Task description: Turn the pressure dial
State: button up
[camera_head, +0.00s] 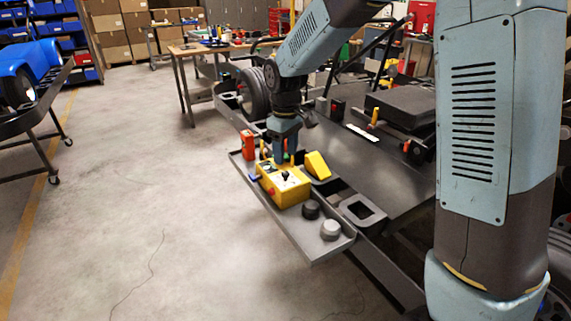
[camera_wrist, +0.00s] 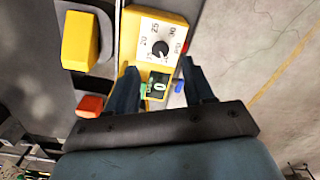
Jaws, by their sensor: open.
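The pressure dial is a black knob (camera_wrist: 160,49) with a white pointer on a white numbered plate (camera_wrist: 162,36). It sits on a yellow box (camera_wrist: 133,22), which also shows in the head view (camera_head: 292,198) on a grey tray. A small dark display (camera_wrist: 158,87) reading 0 lies between my fingers. My gripper (camera_wrist: 158,66) is open and empty, its fingers on either side of the box; the knob lies just ahead of the fingertips, apart from them as far as I can tell. In the head view my gripper (camera_head: 286,155) points down over the box's far part.
The grey tray (camera_head: 290,240) also holds a black round piece (camera_head: 311,209) and a light grey one (camera_head: 330,230). A yellow wedge (camera_head: 317,165) stands close right of the box, a red block (camera_head: 248,145) at the far left end. Open floor (camera_head: 150,190) lies left.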

aim_at(288, 173)
notch_tip(288, 173, up, 8)
jog(key=shift+f, duration=0.15)
dwell(0.4)
jog(key=s+d+r+m+t, duration=0.1)
jog(key=s+d+r+m, duration=0.3)
jog(key=d, duration=0.4)
jog(key=s+d+r+m+t, duration=0.1)
jog(key=s+d+r+t, duration=0.1)
jog(key=s+d+r, duration=0.35)
jog(key=s+d+f+m+t, duration=0.1)
jog(key=s+d+m+t, duration=0.1)
jog(key=s+d+m, duration=0.4)
jog(key=shift+s+d+f+t, duration=0.3)
jog(key=shift+s+d, duration=2.35)
jog(key=shift+s, duration=1.85)
